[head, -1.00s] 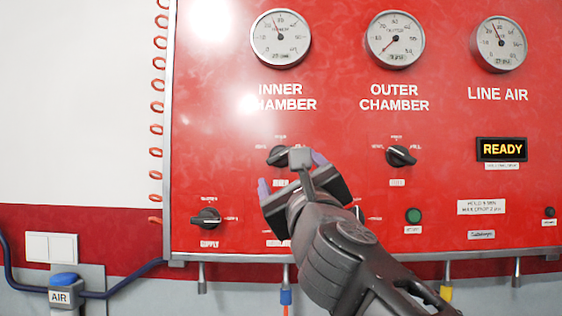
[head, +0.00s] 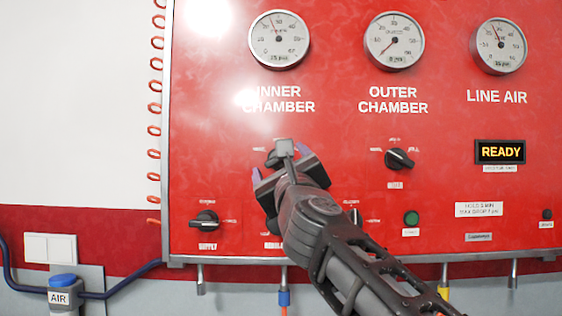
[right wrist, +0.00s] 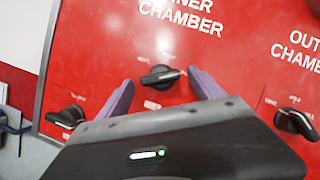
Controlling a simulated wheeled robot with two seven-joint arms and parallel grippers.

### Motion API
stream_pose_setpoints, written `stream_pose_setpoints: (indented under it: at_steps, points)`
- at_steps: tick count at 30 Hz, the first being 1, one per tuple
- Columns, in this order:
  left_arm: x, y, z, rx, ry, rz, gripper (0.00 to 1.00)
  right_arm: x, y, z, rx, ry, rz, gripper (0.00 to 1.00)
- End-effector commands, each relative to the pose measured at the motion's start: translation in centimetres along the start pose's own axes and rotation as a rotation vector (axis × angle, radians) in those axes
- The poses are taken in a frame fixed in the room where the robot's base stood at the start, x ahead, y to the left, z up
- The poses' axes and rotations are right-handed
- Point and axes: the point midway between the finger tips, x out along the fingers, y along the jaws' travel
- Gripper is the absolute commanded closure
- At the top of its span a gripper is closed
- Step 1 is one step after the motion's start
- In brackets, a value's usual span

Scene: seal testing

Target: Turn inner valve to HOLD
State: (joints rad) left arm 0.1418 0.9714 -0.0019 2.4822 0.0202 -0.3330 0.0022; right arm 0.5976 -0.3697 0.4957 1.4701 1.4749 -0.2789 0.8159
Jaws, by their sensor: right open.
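The inner valve is a black knob (head: 273,158) on the red panel below the INNER CHAMBER gauge. My right arm partly hides it in the head view. In the right wrist view the inner valve (right wrist: 158,77) shows whole, with its white pointer line towards the right; the small labels around it are too blurred to read. My right gripper (head: 280,163) is open, its purple fingers at either side of the knob. In the right wrist view the open fingers (right wrist: 160,80) flank the knob without visibly touching it. My left gripper is not in view.
The outer chamber valve (head: 399,159) is to the right on the panel. The supply knob (head: 205,220) is lower left. A green button (head: 411,218) and the READY display (head: 500,151) are further right. Another lower knob is mostly behind my right arm.

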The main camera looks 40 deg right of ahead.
Motion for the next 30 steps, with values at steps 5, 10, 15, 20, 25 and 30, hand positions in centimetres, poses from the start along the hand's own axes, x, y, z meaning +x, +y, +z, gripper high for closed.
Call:
stream_pose_setpoints:
  at_steps: [5,10,15,20,25,30]
  points:
    - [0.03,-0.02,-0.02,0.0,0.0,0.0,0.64,-0.03,0.01,0.0,0.0,0.0,0.0,0.24]
    - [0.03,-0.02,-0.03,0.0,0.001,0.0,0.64,-0.04,0.0,0.0,0.0,0.0,0.0,0.37]
    - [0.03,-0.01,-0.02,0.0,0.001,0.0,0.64,-0.05,0.0,0.0,0.0,0.0,0.0,0.51]
    - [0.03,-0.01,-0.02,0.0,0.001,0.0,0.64,-0.05,0.02,0.0,0.0,0.0,0.0,0.64]
    - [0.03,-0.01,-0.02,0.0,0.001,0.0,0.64,-0.05,0.04,-0.01,0.0,0.0,0.001,0.78]
    - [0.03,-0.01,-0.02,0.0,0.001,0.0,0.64,-0.05,0.05,-0.01,0.0,0.0,0.001,0.86]
